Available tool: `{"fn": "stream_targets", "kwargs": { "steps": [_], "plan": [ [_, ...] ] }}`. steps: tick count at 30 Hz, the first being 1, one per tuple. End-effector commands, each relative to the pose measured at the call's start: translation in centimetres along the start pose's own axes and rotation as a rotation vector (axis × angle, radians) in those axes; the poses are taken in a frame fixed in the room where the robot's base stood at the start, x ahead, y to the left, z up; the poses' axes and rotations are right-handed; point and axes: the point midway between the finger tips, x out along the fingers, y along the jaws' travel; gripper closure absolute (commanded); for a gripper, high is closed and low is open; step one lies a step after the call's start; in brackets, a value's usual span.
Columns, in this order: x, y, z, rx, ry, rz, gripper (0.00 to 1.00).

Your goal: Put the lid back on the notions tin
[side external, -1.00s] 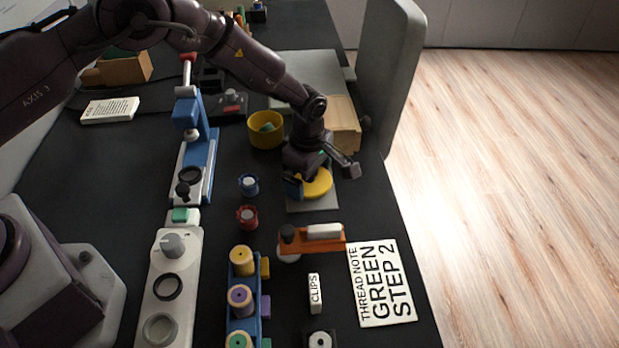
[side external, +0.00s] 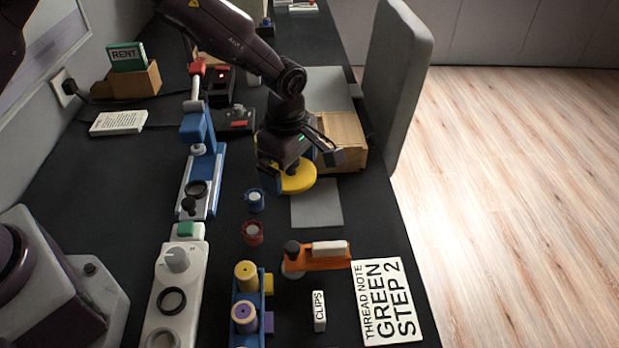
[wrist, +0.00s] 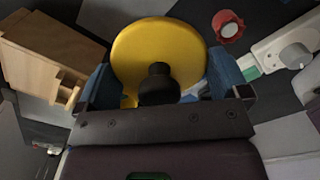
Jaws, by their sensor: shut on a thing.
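The round yellow lid (side external: 298,182) hangs under my gripper (side external: 292,166), above the table by the far left edge of the grey mat. In the wrist view the lid (wrist: 160,48) has a black knob (wrist: 159,85) at its middle, between the blue fingers of my gripper (wrist: 160,92). The gripper is shut on this knob. The yellow notions tin is hidden behind my gripper and the lid in the side view. A small yellow patch shows below the lid in the wrist view; I cannot tell if it is the tin.
The grey mat (side external: 318,205) is bare. A wooden box (side external: 343,138) stands close right of my gripper. Blue (side external: 255,200) and red (side external: 253,233) small pots stand nearer, left of the mat.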

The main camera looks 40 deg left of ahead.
Motion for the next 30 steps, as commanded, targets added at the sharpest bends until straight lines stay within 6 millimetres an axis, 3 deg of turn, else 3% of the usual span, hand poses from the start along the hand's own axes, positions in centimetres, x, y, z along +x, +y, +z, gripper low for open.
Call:
{"fn": "stream_targets", "kwargs": {
  "steps": [3,9,14,18,20,23,30],
  "plan": [
    [-1.2,-2.6,-1.0,0.002,0.000,0.000,0.29],
    [-2.7,-6.0,-2.3,0.002,0.000,-0.001,0.29],
    [-3.5,-7.4,-3.0,-0.001,0.000,0.000,0.29],
    [-2.9,-7.9,-4.4,-0.030,0.011,-0.021,0.29],
    [-2.3,-7.3,-5.3,-0.056,0.016,-0.026,0.29],
    [-1.3,-4.8,-6.7,-0.110,0.020,-0.019,0.29],
    [0.2,3.5,-11.2,-0.300,0.022,-0.006,0.29]
  ]
}}
